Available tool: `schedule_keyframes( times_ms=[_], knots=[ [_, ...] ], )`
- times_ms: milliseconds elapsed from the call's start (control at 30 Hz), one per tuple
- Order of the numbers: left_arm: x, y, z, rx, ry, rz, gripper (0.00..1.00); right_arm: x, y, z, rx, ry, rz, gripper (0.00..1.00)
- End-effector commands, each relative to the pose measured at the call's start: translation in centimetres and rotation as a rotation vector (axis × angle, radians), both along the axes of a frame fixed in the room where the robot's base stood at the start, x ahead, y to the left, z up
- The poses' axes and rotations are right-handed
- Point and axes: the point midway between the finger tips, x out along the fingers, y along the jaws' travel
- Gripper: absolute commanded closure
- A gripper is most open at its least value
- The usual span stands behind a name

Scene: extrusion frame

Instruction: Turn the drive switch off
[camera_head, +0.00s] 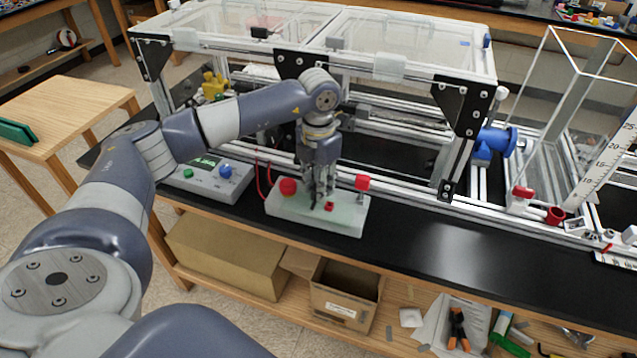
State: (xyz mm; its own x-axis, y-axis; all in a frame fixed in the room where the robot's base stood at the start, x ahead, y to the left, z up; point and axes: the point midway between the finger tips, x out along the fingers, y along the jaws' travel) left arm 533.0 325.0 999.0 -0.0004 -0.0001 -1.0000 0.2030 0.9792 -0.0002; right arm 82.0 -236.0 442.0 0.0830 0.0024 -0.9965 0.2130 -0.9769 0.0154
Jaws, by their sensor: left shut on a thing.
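A pale green-white switch box (345,219) sits on the black bench near its front edge. It has a red round knob (288,186) at its left, a red part (362,182) at its right and a small red piece (329,206) near its middle. My left gripper (318,200) reaches down over the middle of the box, with its fingers closed at the top of the box. The fingers hide what they hold, likely the drive switch. My right gripper is not in view.
A grey control box (212,182) with a green button and blue knob stands left of the switch box. Behind is an extrusion frame (400,70) with clear lids. A clear tank (565,110) stands at right. The bench (440,240) right of the box is clear.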

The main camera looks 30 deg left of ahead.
Motion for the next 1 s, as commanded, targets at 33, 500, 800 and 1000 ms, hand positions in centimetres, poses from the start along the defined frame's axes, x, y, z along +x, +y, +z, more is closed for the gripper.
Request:
schedule_keyframes(
  times_ms=[33,500,800,1000],
  knots=[
    [0.0,0.0,0.0,0.000,0.000,0.015,0.97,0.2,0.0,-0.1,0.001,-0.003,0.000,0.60],
    [0.0,0.1,-0.1,-0.001,-0.001,0.366,0.97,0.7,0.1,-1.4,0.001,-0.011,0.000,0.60],
    [0.0,0.2,-0.1,0.000,-0.001,0.651,0.97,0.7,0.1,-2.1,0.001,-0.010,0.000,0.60],
    [0.0,0.2,-0.1,0.000,-0.001,0.841,0.97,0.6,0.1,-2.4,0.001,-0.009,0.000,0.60]
  ],
)
